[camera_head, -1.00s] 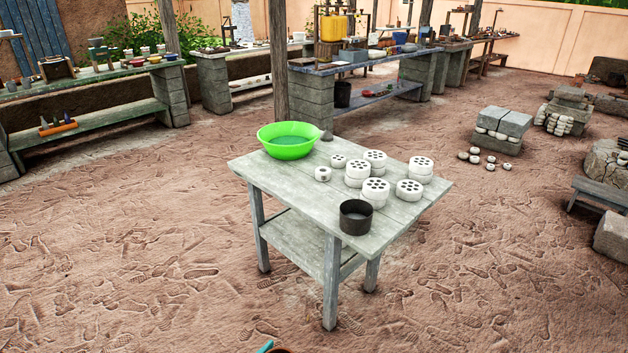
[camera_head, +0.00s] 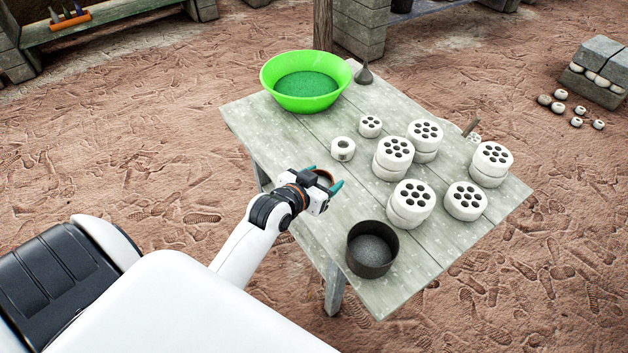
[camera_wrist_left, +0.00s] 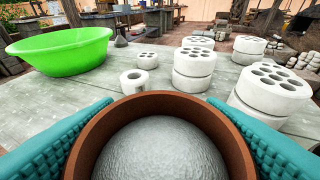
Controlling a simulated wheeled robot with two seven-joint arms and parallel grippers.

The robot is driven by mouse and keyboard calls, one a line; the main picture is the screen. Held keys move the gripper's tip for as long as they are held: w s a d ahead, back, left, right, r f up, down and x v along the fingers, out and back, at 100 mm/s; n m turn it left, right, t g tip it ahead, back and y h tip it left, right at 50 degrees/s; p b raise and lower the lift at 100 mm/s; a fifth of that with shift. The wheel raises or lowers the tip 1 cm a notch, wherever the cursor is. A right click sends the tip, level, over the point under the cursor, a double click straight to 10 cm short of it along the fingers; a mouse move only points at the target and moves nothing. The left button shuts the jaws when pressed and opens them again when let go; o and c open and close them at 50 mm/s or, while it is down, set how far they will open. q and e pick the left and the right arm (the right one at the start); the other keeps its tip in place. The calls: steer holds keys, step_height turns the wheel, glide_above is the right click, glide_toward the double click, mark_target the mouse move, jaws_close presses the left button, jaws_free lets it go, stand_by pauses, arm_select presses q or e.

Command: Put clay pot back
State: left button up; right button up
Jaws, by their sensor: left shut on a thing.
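My left gripper (camera_head: 324,180) reaches in over the near left edge of the wooden table (camera_head: 290,143). Its teal fingers are shut on a brown clay pot. In the left wrist view the pot (camera_wrist_left: 160,103) is round and upright, with a grey fill inside, held between both fingers. In the head view the pot (camera_head: 325,176) shows only in part, behind the gripper. I cannot tell whether its base touches the tabletop. My right gripper is not in view.
A dark metal pot (camera_head: 371,250) stands right of my gripper at the table's near edge. A green basin (camera_head: 306,82) stands at the far left. Several white perforated cylinders (camera_head: 410,203) fill the right side. A small white ring (camera_head: 343,149) stands just beyond my gripper.

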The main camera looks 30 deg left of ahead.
arm_select(q)
steer(key=w+a+r, duration=0.1)
steer(key=w+a, duration=0.3)
steer(key=a, duration=0.1)
step_height(320, 180, down, 5)
steer(key=shift+w+d+f+b, duration=0.15)
steer(key=shift+b, duration=0.15)
steer(key=shift+f, duration=1.95)
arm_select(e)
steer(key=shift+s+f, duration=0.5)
arm_select(q)
steer(key=o, duration=1.2)
steer(key=shift+f, duration=0.15)
